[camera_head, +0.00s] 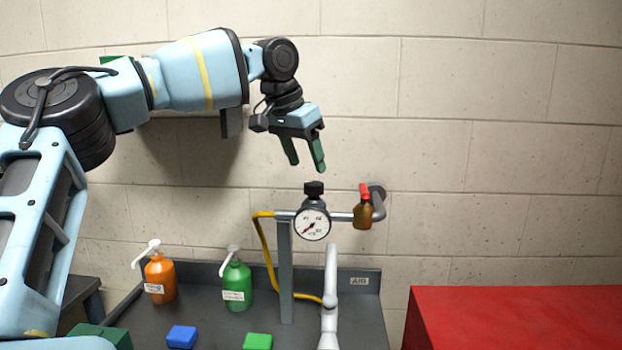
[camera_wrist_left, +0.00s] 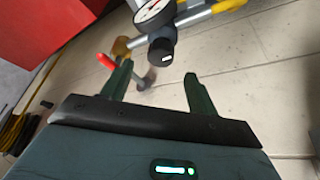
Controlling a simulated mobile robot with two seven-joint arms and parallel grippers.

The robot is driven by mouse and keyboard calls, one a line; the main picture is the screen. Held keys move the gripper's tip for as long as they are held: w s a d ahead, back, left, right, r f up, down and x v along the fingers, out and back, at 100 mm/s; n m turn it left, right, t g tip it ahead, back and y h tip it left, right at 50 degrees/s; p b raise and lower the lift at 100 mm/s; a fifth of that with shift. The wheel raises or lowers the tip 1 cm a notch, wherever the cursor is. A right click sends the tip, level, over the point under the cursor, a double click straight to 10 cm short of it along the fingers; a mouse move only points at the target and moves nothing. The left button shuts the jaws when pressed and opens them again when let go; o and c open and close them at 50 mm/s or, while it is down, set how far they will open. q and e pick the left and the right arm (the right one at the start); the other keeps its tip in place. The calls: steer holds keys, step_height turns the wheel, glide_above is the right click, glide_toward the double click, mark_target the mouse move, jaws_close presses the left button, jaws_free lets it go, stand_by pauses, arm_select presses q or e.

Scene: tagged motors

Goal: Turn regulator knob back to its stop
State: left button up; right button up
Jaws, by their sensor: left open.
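The black regulator knob (camera_head: 314,189) sits on top of the regulator, above a round white pressure gauge (camera_head: 312,223) on a grey pipe. My left gripper (camera_head: 306,168) is open and empty, a little above and slightly left of the knob, with its green fingers pointing down. In the left wrist view the knob (camera_wrist_left: 161,52) lies beyond the gap between the two fingertips (camera_wrist_left: 157,72), with the gauge (camera_wrist_left: 153,12) behind it. The fingers do not appear to touch the knob. My right gripper is not in view.
A red-handled valve (camera_head: 364,205) is on the pipe right of the gauge. A yellow hose (camera_head: 265,255) hangs left of the grey post (camera_head: 286,270). Orange (camera_head: 160,279) and green (camera_head: 237,285) pump bottles stand on the dark bench. A red cabinet (camera_head: 520,318) is at right.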

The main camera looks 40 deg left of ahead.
mark_target(313, 182)
arm_select(q)
steer(key=x, duration=0.5)
steer(key=shift+w+f, duration=0.1)
steer(key=shift+f, duration=0.25)
steer(key=c, duration=1)
